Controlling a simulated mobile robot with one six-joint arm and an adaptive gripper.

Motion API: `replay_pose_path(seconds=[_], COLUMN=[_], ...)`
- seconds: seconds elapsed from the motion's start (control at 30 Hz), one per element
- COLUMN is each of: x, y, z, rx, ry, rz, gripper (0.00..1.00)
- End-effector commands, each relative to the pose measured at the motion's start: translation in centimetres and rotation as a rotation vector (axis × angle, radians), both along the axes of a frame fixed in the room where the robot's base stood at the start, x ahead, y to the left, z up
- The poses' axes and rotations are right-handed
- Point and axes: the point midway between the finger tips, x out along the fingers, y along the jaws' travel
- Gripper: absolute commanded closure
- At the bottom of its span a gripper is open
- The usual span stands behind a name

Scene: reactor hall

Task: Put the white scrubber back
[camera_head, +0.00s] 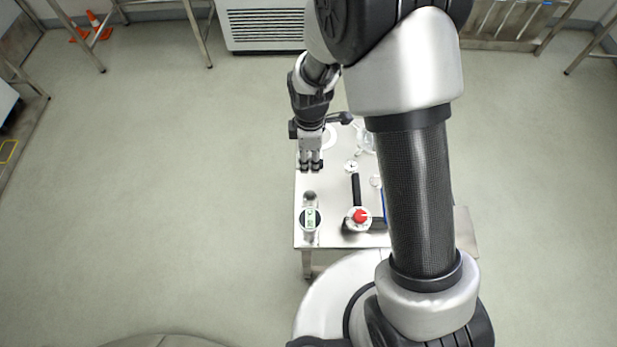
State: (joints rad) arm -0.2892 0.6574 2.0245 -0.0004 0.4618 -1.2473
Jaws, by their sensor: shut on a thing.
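My gripper (311,166) points down over the left part of a small light metal table (334,190). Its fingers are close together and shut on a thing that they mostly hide. I cannot make out that thing's shape or colour, so I cannot tell whether it is the white scrubber. I cannot single out a white scrubber elsewhere on the table.
A cylinder with a green display (310,219) and a device with a red knob (360,216) stand near the table's front edge. A small round gauge (351,166) and clear glassware (366,138) are further back. My arm hides the table's right side.

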Motion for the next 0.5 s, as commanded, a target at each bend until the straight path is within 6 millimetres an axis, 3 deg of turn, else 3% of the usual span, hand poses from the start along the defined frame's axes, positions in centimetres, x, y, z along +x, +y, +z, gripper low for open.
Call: replay_pose_path(seconds=[0.03, 0.2, 0.3, 0.5], x=[-0.1, 0.0, 0.0, 0.1], y=[0.0, 0.0, 0.0, 0.0], z=[-1.9, -6.1, -7.7, -8.9], rx=[-0.001, -0.001, 0.0, 0.0], ry=[0.004, 0.002, 0.001, -0.001], rz=[0.0, 0.0, 0.0, 0.0], gripper=[0.81, 0.81, 0.81, 0.81])
